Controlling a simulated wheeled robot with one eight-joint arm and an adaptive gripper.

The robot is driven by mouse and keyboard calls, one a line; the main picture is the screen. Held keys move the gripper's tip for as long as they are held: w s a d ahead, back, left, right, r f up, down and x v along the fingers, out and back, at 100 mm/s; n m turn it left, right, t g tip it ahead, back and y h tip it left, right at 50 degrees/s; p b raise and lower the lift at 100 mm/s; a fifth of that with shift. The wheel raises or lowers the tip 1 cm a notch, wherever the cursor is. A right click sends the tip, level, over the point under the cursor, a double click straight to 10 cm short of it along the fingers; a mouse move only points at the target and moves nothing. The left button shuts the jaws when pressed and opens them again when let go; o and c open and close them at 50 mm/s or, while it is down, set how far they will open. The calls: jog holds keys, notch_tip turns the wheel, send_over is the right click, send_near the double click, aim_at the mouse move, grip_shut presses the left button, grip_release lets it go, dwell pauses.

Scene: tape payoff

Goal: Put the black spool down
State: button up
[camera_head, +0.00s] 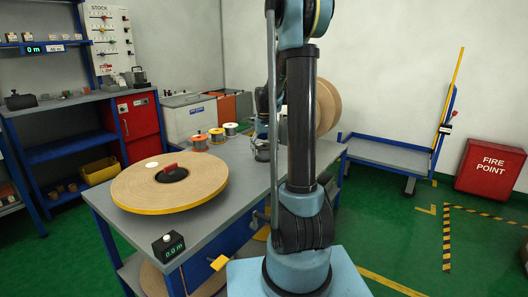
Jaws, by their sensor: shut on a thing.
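The black spool (262,154) is small and dark-rimmed with a silvery winding. It shows at the far right part of the grey workbench (240,180), just left of my arm's dark upright link. My gripper (261,139) is small in the picture and partly hidden by my arm. It points down and is shut on the black spool from above. The spool looks upright. I cannot tell whether its base touches the bench top.
An orange spool (199,142), a yellow-orange spool (217,135) and a white spool (231,129) stand in a row to the left. A large tape roll (200,185) covers the near bench. A counter box (168,245) sits at the front corner. A blue cart (388,155) stands behind.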

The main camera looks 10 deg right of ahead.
jog(key=o, duration=1.4)
jog(key=shift+r, duration=0.1)
notch_tip(320, 180, up, 11)
jog(key=s, duration=1.2)
jog(key=s+f, duration=0.4)
jog(key=s, duration=0.4)
jog(key=s+f+t, duration=0.1)
jog(key=s+f, duration=0.4)
jog(key=s, duration=0.3)
jog(key=s+f+t, duration=0.1)
jog(key=s+f, duration=0.4)
jog(key=s, duration=0.3)
jog(key=shift+s+a, duration=0.15)
